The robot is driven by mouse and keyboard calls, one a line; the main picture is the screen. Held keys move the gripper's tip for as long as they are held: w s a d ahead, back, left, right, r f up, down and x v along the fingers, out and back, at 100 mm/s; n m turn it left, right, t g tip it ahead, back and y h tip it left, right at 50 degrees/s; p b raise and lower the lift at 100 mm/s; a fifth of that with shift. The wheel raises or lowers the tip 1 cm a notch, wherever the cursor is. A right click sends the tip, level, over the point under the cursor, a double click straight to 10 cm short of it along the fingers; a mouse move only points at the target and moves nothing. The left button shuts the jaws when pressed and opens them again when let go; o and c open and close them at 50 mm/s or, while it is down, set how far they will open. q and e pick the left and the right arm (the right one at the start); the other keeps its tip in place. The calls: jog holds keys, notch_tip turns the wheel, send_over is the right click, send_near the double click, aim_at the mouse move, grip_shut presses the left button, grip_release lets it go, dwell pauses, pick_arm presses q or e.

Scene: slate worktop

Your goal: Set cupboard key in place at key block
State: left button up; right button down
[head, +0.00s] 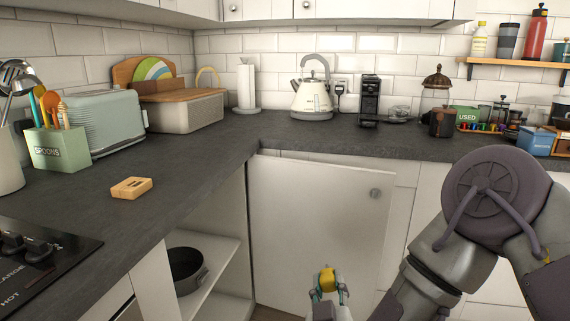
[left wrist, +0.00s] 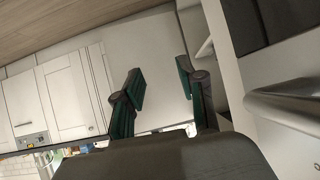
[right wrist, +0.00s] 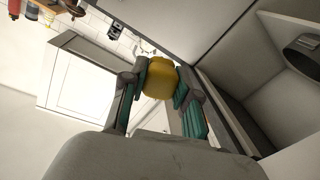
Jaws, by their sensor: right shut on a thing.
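The cupboard key shows as a rounded yellow piece (head: 327,279) in the head view and fills the gap between the fingers in the right wrist view (right wrist: 159,78). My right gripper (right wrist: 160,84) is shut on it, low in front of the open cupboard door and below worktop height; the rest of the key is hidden. The key block (head: 131,188) is a small pale wooden block with dark slots or marks on top, lying on the left worktop, well left of the right gripper. My left gripper (left wrist: 160,85) is open and empty, seen only in its own wrist view.
The cupboard door (head: 315,220) stands open beside a shelf with a dark pot (head: 186,270). A green spoon box (head: 60,148), a toaster (head: 104,122) and a bread bin (head: 183,110) stand behind the block. A hob (head: 40,262) lies in front. Worktop around the block is clear.

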jog(key=shift+n+y, duration=0.7)
jog(key=shift+y, duration=0.2)
jog(key=r, duration=0.1)
jog(key=s+r, duration=0.1)
jog(key=s+a+r, duration=0.1)
jog(key=r, duration=0.1)
jog(key=shift+s+r, duration=0.1)
jog(key=shift+s, duration=0.1)
pick_arm(q)
jog(key=s+a+f+g+y, duration=0.1)
jog(key=s+a+f+g, duration=0.2)
jog(key=s+f+g, duration=0.3)
jog(key=s+f, duration=0.2)
jog(key=s, duration=0.2)
jog(key=shift+s+a+f+g+y, duration=0.15)
jog(key=shift+a+g+y, duration=0.1)
jog(key=shift+g+y, duration=0.15)
pick_arm(e)
jog(key=shift+a, duration=0.1)
jog(key=shift+r, duration=0.15)
